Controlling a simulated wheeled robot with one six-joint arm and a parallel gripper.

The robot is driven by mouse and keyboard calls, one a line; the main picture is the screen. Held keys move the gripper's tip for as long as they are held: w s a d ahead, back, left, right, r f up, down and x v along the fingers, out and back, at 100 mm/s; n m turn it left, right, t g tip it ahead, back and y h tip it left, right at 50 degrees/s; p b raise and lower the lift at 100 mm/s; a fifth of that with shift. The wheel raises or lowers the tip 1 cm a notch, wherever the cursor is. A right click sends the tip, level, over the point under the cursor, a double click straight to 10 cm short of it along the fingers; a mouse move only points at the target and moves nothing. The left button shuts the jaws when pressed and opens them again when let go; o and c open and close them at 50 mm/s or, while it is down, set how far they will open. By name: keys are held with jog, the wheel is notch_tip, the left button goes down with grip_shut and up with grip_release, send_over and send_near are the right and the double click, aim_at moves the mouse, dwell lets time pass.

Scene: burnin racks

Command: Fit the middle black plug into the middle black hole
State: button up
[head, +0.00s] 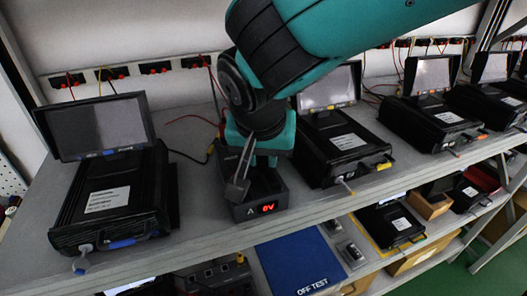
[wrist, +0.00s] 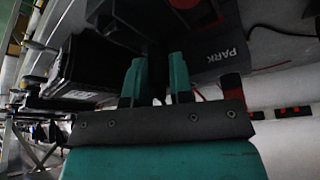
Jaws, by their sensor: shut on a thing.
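My gripper (head: 262,150) is over the small black box with a red "0V" display (head: 266,209) on the upper shelf, between two black units with screens. In the wrist view, my gripper's two teal fingers (wrist: 156,72) are closed on a dark thing, seemingly the black plug, which is hard to make out against the dark behind it. In the head view my arm hides the plug and much of the box top. I cannot make out the middle black hole.
Black units with screens stand at the left (head: 110,200) and right (head: 340,148) of the box. Sockets with red parts (head: 155,68) line the back wall, with loose cables below. A blue "OFF TEST" mat (head: 298,262) lies on the lower shelf.

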jog(key=shift+f, duration=0.15)
jog(key=o, duration=0.8)
jog(key=shift+o, duration=0.2)
jog(key=shift+c, duration=0.6)
jog(key=shift+r, duration=0.2)
